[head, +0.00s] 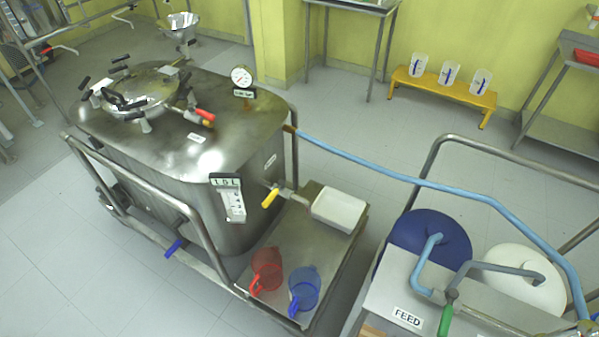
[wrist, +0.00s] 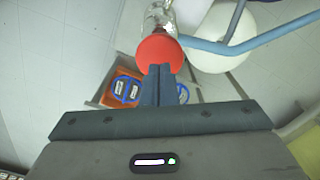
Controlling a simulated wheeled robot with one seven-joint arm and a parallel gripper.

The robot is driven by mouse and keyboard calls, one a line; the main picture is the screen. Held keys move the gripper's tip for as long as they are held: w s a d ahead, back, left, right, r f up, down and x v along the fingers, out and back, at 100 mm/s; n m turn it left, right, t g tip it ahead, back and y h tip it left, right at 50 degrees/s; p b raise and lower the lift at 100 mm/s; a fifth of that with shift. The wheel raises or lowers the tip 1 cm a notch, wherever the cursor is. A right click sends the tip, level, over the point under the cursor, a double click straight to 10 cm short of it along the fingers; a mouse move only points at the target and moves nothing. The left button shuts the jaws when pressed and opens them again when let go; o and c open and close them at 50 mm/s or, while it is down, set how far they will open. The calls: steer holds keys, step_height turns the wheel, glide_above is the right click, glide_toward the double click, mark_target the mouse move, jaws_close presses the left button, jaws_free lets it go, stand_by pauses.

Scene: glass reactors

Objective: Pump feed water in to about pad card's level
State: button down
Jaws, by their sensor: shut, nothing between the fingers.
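The steel vessel (head: 190,130) stands at left in the head view. A white level scale (head: 234,206) with a dark-topped card reading about "1.0 L" (head: 226,180) is on its near side; any liquid level is too small to read. At lower right is a bench with a FEED label (head: 407,317) and a green-handled lever (head: 446,318). A blue drum (head: 430,235) and a white drum (head: 524,278) stand behind it. My gripper (wrist: 160,70) shows only in the wrist view, shut and empty. Its fingertips overlap a red round knob (wrist: 160,50); contact is unclear.
A light-blue hose (head: 400,178) runs from the vessel to the bench. A red jug (head: 267,270), a blue jug (head: 305,288) and a white tray (head: 339,209) sit on the vessel's side shelf. An orange tray (wrist: 108,100) with blue-rimmed items shows in the wrist view.

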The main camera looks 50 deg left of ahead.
steer(key=shift+f+b, duration=3.15)
steer(key=shift+f, duration=1.5)
steer(key=shift+r, duration=0.15)
step_height(320, 180, up, 9)
steer(key=p, duration=0.6)
steer(key=shift+f+b, duration=2.85)
steer(key=shift+f, duration=1.7)
step_height(320, 180, up, 9)
steer(key=p, duration=0.6)
steer(key=shift+r, duration=0.1)
